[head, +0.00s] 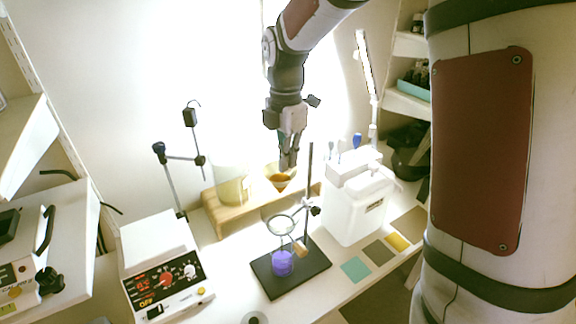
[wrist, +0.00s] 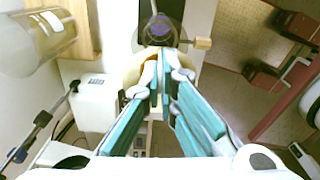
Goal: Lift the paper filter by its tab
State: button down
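The paper filter (head: 280,183) is a small pale cone with a brown inside, at the wooden stand in the head view. In the wrist view its cream rim (wrist: 131,72) shows behind the fingers. My gripper (head: 288,166) points down at the filter's rim. In the wrist view its teal fingers with pale tips (wrist: 160,72) are nearly together, with a thin pale strip between them that looks like the tab. The fingers hide most of the filter. I cannot tell whether it is clear of its holder.
The wooden stand (head: 213,218) also holds a large glass beaker (head: 231,185). In front are a ring stand (head: 308,258) and a purple beaker (head: 283,263). A hot plate (head: 165,268) stands at left, and a white container (head: 352,208) at right. Coloured squares (head: 356,270) lie at front right.

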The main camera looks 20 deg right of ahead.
jog(key=shift+r+p, duration=0.8)
jog(key=shift+r, duration=1.55)
jog(key=s+d+p, duration=0.3)
jog(key=s+p, duration=0.4)
jog(key=s, duration=0.7)
jog(key=shift+s, duration=0.35)
